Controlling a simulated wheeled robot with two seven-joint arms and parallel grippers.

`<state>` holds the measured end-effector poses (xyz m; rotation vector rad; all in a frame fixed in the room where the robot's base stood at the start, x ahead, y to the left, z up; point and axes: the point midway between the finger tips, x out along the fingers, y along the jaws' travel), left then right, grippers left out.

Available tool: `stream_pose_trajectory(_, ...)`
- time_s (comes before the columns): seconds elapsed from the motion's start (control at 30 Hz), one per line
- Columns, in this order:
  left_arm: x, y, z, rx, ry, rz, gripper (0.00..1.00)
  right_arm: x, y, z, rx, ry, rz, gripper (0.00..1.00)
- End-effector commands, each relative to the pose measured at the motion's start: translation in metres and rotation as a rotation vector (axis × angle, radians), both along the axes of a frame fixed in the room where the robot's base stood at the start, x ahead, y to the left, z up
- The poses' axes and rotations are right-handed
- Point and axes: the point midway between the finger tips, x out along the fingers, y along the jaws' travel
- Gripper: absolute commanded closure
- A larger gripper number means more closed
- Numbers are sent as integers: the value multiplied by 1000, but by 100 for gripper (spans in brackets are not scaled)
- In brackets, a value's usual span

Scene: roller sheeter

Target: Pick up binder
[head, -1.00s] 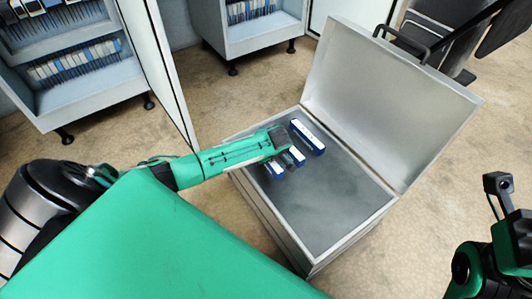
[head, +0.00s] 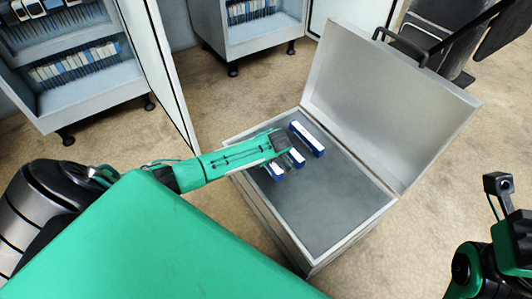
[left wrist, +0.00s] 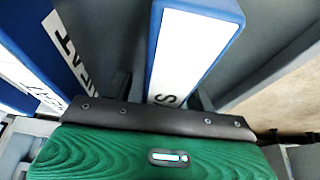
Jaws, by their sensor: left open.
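Three blue binders with white labels lie in the open metal box. One binder (head: 307,139) is fully clear at the back. A second binder (head: 297,158) and a third binder (head: 276,171) are partly hidden by my left gripper (head: 287,160). In the left wrist view, a binder (left wrist: 195,45) with an S on its label lies straight ahead. The open dark fingers of my left gripper (left wrist: 163,95) show on either side of its near end, and I cannot tell whether they touch it. Another lettered binder (left wrist: 65,45) lies to the left. My right gripper is out of view; part of that arm shows at lower right.
The metal box (head: 335,232) has its lid (head: 385,95) raised at the right, and its front floor is clear. Shelves (head: 85,95) of binders stand at upper left, with a cabinet (head: 255,40) behind. A dark chair (head: 440,30) stands at upper right.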

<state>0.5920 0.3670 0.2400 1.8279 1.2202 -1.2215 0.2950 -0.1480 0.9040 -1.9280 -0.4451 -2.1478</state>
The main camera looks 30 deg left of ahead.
Motion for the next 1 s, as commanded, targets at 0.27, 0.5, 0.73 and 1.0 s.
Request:
stream_pose_trajectory(0.27,0,0,0,0,0,0,73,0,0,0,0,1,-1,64)
stream_pose_trajectory(0.5,0,0,0,0,1,0,100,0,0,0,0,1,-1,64)
stream_pose_trajectory(0.73,0,0,1,1,-1,1,100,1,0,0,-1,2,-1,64)
stream_pose_trajectory(1.0,1,1,3,3,-4,1,100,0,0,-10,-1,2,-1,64)
